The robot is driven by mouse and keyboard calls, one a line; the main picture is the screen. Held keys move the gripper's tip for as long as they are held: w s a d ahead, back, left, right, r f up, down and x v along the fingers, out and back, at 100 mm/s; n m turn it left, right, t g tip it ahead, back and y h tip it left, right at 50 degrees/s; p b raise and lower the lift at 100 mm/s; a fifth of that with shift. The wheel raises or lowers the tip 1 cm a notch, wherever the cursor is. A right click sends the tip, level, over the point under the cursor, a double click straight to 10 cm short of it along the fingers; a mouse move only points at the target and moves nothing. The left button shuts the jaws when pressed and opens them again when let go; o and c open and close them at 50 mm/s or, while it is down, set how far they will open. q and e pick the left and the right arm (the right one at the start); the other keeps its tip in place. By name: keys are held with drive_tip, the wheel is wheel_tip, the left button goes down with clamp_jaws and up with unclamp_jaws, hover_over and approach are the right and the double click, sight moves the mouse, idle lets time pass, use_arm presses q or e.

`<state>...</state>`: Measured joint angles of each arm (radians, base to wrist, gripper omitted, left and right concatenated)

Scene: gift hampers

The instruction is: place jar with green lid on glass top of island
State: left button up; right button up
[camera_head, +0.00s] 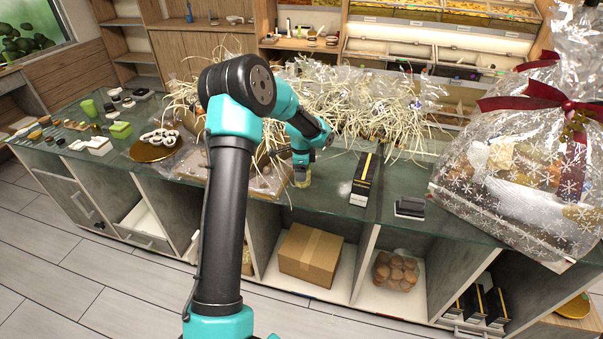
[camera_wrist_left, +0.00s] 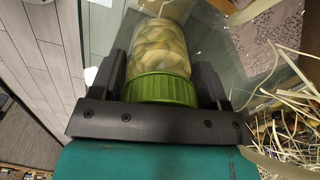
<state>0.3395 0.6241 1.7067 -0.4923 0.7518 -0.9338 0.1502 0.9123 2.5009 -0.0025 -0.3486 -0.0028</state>
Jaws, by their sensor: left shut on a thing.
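The jar with the green lid (camera_wrist_left: 163,48) fills the middle of the left wrist view, with pale sliced contents behind clear glass. My left gripper (camera_wrist_left: 165,68) is shut on it, a dark finger on each side near the green lid. In the head view the left gripper (camera_head: 301,160) points down over the front part of the island's glass top (camera_head: 325,194). The jar (camera_head: 302,179) shows below it, small and partly hidden by the fingers. I cannot tell whether its base touches the glass. My right gripper is not in view.
A black box (camera_head: 364,180) and a small dark stack (camera_head: 410,208) lie right of the jar. A large wrapped hamper (camera_head: 520,170) stands at the right end. Straw-filled baskets (camera_head: 350,105) line the back. A gold plate (camera_head: 152,151) holds items at left. Glass between jar and black box is bare.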

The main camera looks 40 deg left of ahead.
use_arm(q)
drive_tip(key=shift+f, duration=0.65)
drive_tip(key=shift+f, duration=0.15)
drive_tip(key=o, duration=1.1)
drive_tip(key=shift+o, duration=0.2)
wheel_tip(320, 180, up, 12)
drive_tip(key=shift+r, duration=0.15)
